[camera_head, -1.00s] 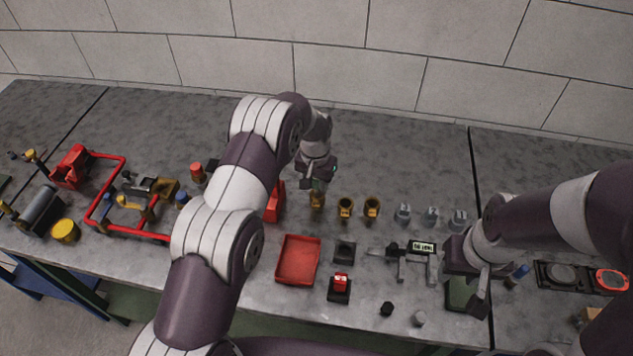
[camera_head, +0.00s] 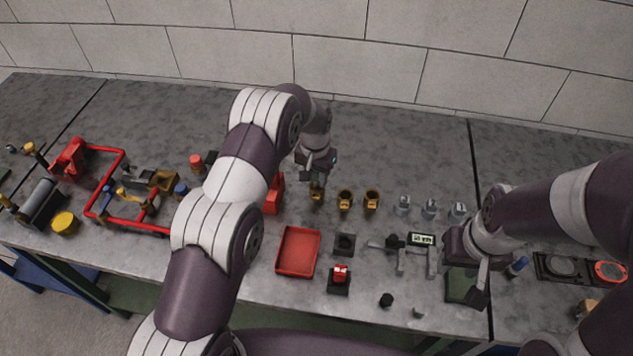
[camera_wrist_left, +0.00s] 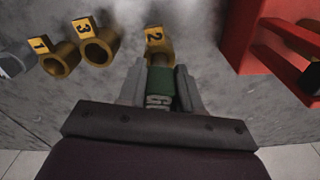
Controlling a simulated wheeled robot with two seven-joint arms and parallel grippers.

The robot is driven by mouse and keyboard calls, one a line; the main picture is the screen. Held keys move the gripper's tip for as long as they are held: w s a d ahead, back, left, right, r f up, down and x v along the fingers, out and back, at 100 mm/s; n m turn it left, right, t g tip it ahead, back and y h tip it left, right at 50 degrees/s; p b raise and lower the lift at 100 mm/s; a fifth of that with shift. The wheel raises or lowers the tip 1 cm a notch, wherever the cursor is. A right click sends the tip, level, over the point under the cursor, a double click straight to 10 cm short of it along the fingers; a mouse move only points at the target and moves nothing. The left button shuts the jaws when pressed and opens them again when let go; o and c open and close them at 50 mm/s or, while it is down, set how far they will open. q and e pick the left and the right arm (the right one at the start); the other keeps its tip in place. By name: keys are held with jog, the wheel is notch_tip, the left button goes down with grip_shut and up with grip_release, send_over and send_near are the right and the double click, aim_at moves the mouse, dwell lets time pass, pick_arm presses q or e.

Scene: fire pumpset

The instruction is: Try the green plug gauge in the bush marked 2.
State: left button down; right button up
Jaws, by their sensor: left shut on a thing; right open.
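The green plug gauge (camera_wrist_left: 160,84) is between the fingers of my left gripper (camera_wrist_left: 160,92) in the left wrist view. My left gripper (camera_head: 316,178) is shut on it in the head view, directly above the brass bush marked 2 (camera_head: 316,195). In the left wrist view, the gauge's far end meets the bush marked 2 (camera_wrist_left: 157,42); how far it sits inside is hidden. The bushes marked 3 (camera_head: 345,200) and 1 (camera_head: 371,200) stand to the right. My right gripper (camera_head: 482,284) is open near the bench's front, over a dark green pad (camera_head: 461,285).
A red block (camera_head: 274,195) stands close left of bush 2. Several grey bushes (camera_head: 430,208) stand further right. A red tray (camera_head: 297,251), a dark square block (camera_head: 344,244) and a caliper (camera_head: 402,255) lie in front. The bench behind the bushes is clear.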

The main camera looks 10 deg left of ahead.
pick_arm(q)
jog(key=shift+r, duration=0.15)
jog(key=shift+r+p, duration=1.05)
jog(key=shift+r, duration=0.65)
